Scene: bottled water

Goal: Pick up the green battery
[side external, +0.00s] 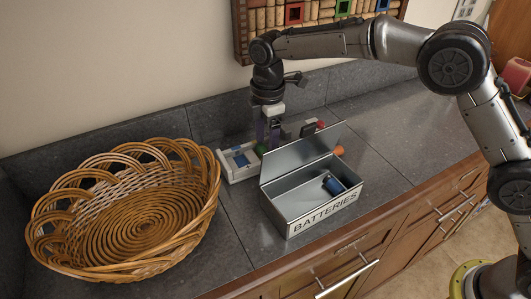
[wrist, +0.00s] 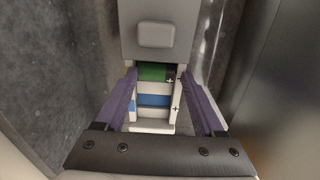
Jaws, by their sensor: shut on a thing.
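The green battery (wrist: 152,72) shows in the wrist view between the tips of my gripper's purple fingers (wrist: 158,76), its dark end to the right. In the side external view, my gripper (side external: 267,138) points down over the counter, with the green battery (side external: 260,148) at its fingertips. The gripper is shut on it. A white holder (side external: 237,176) is just below and left of the fingers. Blue shows in it, also seen in the wrist view (wrist: 153,100). Whether the green battery touches the holder is unclear.
An open metal box (side external: 288,218) marked BATTERIES stands to the right, with a dark blue battery (side external: 335,184) inside and its lid (side external: 298,155) raised near my gripper. Red (side external: 320,125) and orange (side external: 339,150) items are behind it. A wicker basket (side external: 62,222) fills the left.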

